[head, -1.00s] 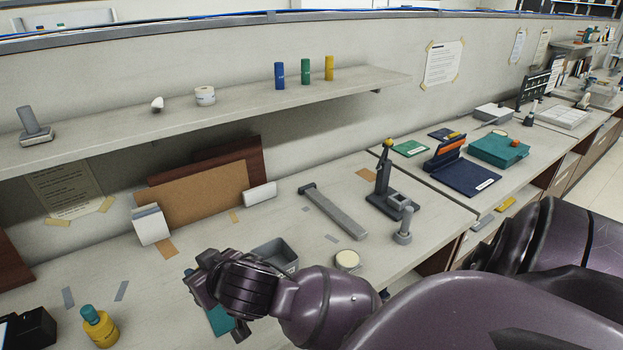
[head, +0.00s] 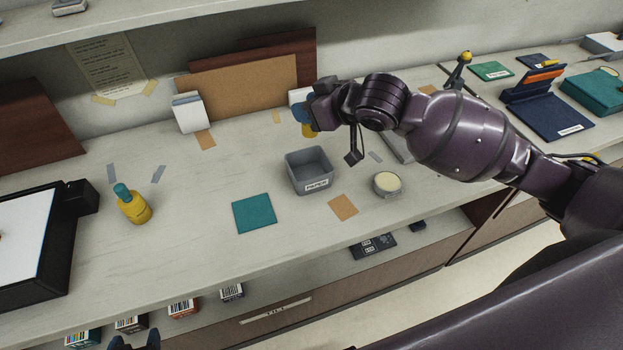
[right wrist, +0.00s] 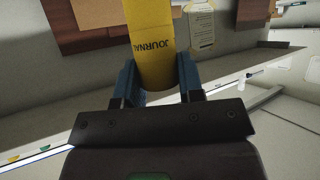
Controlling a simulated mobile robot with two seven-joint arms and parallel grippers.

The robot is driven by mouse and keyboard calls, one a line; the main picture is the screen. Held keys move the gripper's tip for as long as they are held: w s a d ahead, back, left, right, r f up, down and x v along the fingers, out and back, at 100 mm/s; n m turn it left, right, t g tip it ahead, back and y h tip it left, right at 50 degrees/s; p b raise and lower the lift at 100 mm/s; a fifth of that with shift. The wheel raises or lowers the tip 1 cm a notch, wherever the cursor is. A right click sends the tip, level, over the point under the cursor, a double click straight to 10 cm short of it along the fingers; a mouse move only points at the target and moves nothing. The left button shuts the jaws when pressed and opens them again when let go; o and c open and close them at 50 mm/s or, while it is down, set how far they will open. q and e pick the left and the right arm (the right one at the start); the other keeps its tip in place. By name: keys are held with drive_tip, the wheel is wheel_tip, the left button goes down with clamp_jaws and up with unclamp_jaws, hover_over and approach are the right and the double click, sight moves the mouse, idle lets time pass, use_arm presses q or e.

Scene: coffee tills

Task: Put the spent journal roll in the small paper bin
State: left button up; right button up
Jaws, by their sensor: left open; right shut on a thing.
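The small paper bin (head: 310,186) is a grey open-topped square box with a white label, standing on the counter; the part of its inside that shows is empty. My right gripper (head: 304,116) is shut on a yellow roll (head: 309,131), seen just above the bin's far rim in the head view and apart from it. In the right wrist view the yellow roll (right wrist: 150,40) carries the letters "JOURNA" and sits between the blue fingers of the right gripper (right wrist: 158,82). My left gripper (head: 135,341) shows only its fingertips at the bottom edge, open and empty.
A teal square (head: 254,214) and an orange square (head: 343,207) lie near the bin. A round cream-topped tin (head: 387,184) stands right of it. A yellow bottle with a teal cap (head: 134,206) stands to the left. Small boxes (head: 183,308) sit on the lower shelf.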

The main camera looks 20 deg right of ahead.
wheel_tip(320, 180, up, 3)
drive_tip(key=w+n+y, duration=0.1)
drive_tip(key=w, duration=0.1)
drive_tip(key=b, duration=0.2)
hover_over(309, 178)
drive_tip(key=shift+g, duration=0.4)
wheel_tip(309, 178, down, 20)
drive_tip(key=shift+f, duration=0.1)
drive_tip(key=shift+f, duration=0.1)
drive_tip(key=o, duration=0.9)
drive_tip(key=shift+d+r, duration=0.1)
drive_tip(key=shift+r, duration=0.15)
drive_tip(key=v, duration=1.2)
drive_tip(key=shift+f+p, duration=0.15)
drive_tip(key=shift+p, duration=0.3)
drive_tip(key=shift+f, duration=0.1)
